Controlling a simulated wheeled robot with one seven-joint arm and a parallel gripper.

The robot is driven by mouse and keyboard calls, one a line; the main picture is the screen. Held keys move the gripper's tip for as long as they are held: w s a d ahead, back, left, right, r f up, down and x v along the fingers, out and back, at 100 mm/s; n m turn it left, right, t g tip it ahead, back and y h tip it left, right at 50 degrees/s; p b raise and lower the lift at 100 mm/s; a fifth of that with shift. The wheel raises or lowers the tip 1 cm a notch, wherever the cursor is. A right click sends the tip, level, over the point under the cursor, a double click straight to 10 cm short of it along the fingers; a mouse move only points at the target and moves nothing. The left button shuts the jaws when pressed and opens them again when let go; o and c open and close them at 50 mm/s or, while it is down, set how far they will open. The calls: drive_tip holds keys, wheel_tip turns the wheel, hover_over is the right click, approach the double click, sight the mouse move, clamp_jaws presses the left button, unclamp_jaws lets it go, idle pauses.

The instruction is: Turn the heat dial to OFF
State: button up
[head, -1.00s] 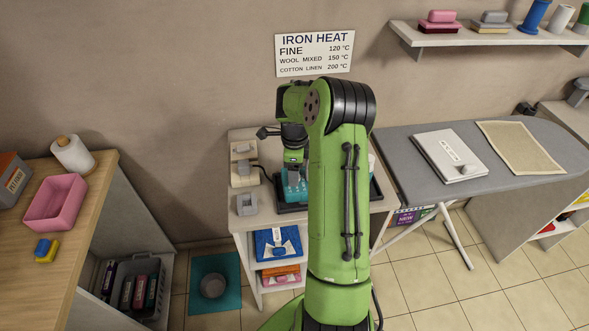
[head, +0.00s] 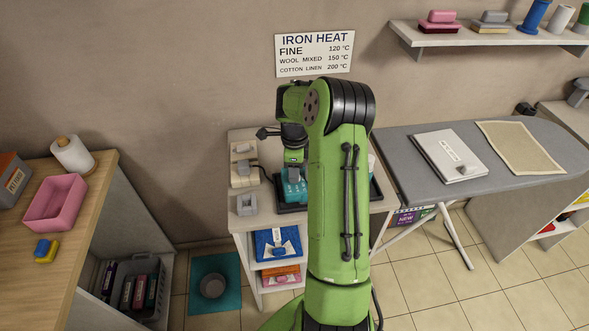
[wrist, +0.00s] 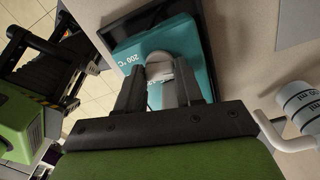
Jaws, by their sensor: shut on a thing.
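The heat dial (wrist: 160,66) is a grey round knob on the teal unit (wrist: 133,43), seen in the wrist view. The print "200 °C" is on the teal face beside it. My gripper (wrist: 161,70) is shut on the dial, with one dark finger on each side. The dial's pointer and an OFF mark cannot be made out. In the head view the teal unit (head: 292,192) shows in part beside my arm, which hides the rest of it. My gripper (head: 293,172) is over it there.
The teal unit sits in a dark tray (head: 291,209) on a small cabinet (head: 240,220). A white jug (wrist: 302,104) with ml marks is close to my gripper at right. The ironing board (head: 400,150) is to the right. A wall sign (head: 314,54) lists iron heats.

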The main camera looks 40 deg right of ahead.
drive_tip(key=shift+n, duration=0.3)
drive_tip(key=n, duration=0.3)
drive_tip(key=shift+n+b, duration=0.3)
drive_tip(key=shift+n, duration=2.1)
drive_tip(key=o, duration=1)
drive_tip(key=shift+o, duration=0.2)
drive_tip(key=shift+r, duration=0.15)
wheel_tip(320, 180, up, 16)
drive_tip(key=p, duration=0.1)
drive_tip(key=shift+f+p, duration=0.2)
drive_tip(key=shift+p, duration=0.15)
drive_tip(key=shift+c, duration=0.2)
